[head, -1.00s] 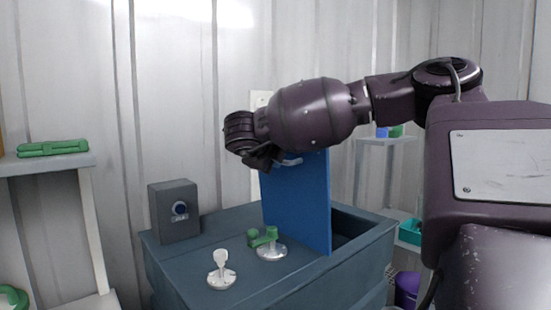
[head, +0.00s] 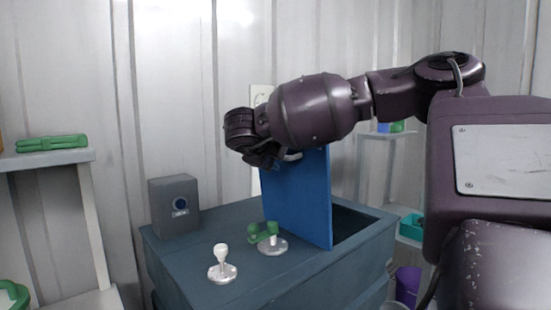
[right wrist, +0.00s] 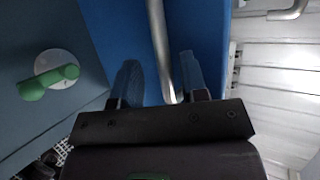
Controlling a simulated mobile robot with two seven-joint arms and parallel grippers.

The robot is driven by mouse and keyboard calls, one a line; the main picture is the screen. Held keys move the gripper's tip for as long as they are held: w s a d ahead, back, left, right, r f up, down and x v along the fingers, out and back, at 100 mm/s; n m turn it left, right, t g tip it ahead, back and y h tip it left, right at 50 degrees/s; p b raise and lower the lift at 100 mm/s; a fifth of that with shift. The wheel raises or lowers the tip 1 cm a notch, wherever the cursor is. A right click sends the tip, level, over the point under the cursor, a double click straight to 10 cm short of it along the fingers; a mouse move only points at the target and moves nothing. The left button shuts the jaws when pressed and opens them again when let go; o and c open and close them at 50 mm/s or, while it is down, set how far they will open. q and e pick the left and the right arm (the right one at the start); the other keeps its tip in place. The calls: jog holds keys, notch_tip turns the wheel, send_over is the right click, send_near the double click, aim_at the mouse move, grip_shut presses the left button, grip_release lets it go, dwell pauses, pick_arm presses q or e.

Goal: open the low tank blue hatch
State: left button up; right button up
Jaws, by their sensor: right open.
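The blue hatch (head: 305,205) stands upright, swung up from the dark opening in the top of the low grey-blue tank (head: 235,290). Its pale metal handle (head: 293,156) shows near the hatch's top edge. My right gripper (head: 264,157) is at the handle, partly hidden by its own wrist. In the right wrist view the blue hatch panel (right wrist: 210,45) lies beyond the open fingers (right wrist: 160,82). The handle bar (right wrist: 158,40) runs between them, with gaps visible to the fingers. My left gripper is out of view.
On the tank top are a white knob valve (head: 222,262), a green-handled valve (head: 264,235) and a grey box with a round dial (head: 175,207). A shelf with a green item (head: 52,143) stands at left. A corrugated wall is close behind.

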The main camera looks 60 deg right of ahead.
jog(key=b+v, duration=0.1)
jog(key=v, duration=0.9)
jog(key=shift+a, duration=0.2)
jog(key=shift+w+f, duration=0.1)
